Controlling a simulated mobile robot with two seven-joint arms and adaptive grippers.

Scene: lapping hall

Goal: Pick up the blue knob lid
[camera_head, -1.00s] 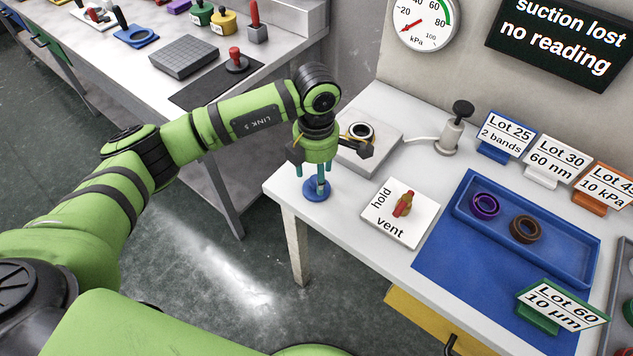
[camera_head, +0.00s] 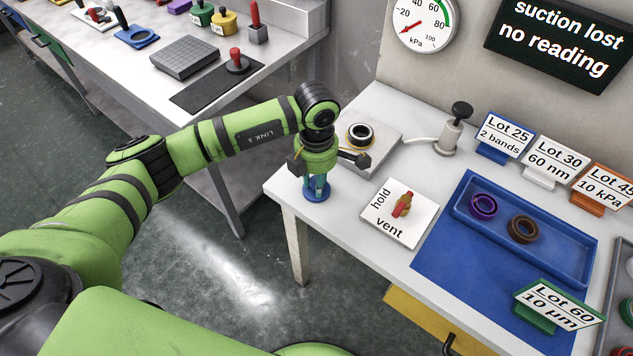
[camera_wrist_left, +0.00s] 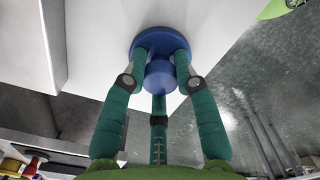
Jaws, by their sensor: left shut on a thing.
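The blue knob lid (camera_head: 316,196) lies on the white table near its left front corner. It is a round blue disc with a blue knob in its middle. In the left wrist view the lid (camera_wrist_left: 160,41) shows with its knob between the teal fingers. My left gripper (camera_head: 317,184) points down over the lid, and its fingers are shut around the knob. The fingers hide part of the lid in the head view. The lid appears to be at table height; I cannot tell if it touches the table. My right gripper is not in view.
A hold/vent plate (camera_head: 399,213) with a red-and-brass valve is to the right. A blue tray (camera_head: 560,251) holds two rings. The table's left edge is close to the lid.

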